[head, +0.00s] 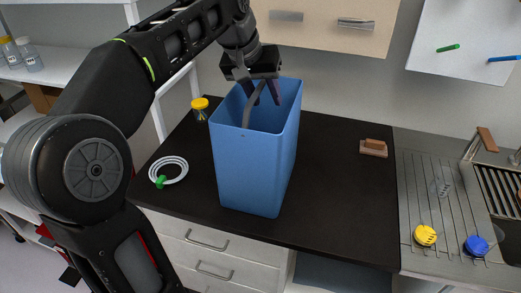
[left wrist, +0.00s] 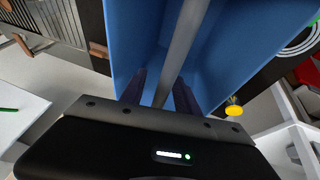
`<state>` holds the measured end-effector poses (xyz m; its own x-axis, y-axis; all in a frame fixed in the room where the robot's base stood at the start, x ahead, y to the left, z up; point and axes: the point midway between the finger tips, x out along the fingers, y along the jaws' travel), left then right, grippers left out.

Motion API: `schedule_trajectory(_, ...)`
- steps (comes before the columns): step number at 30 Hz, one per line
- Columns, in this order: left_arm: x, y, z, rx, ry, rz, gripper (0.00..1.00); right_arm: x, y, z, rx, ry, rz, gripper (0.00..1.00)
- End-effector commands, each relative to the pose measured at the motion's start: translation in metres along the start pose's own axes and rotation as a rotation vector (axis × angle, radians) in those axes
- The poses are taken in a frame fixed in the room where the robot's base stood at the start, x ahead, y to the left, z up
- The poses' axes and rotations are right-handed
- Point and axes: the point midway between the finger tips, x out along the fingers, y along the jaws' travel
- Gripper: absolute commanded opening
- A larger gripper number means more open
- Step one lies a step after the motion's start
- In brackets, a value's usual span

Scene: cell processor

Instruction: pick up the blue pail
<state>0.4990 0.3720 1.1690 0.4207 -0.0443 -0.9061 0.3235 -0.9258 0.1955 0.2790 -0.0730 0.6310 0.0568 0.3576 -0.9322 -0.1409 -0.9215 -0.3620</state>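The blue pail (head: 248,170) stands upright on the dark counter in the head view. Its grey handle (head: 249,108) is raised above the pail's inside; the handle also shows as a grey bar in the left wrist view (left wrist: 184,42). My left gripper (head: 261,95) points down over the pail's mouth, with its fingertips around rim height. In the left wrist view, the fingers of my left gripper (left wrist: 160,82) stand apart, with the handle passing between them. It does not look clamped. My right gripper is in neither view.
A white coil (head: 169,170) and a yellow-capped jar (head: 200,108) are left of the pail on the dark counter (head: 335,200). A brown block (head: 374,147) lies to the right, before the sink's drainer (head: 440,185). Wall cabinets (head: 330,25) hang behind the arm.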

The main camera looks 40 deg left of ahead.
Motion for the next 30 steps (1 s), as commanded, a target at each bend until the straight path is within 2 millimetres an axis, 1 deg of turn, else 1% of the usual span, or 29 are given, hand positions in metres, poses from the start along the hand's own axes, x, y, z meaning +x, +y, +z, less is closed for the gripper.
schedule_trajectory(18, 0.0038, -0.0007, 0.0016, 0.0, 0.0, 0.0, 0.37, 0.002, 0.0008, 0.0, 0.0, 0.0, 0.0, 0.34)
schedule_trajectory(30, 0.0038, -0.0008, 0.0016, 0.0, 0.0, 0.0, 0.04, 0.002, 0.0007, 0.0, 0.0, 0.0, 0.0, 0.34)
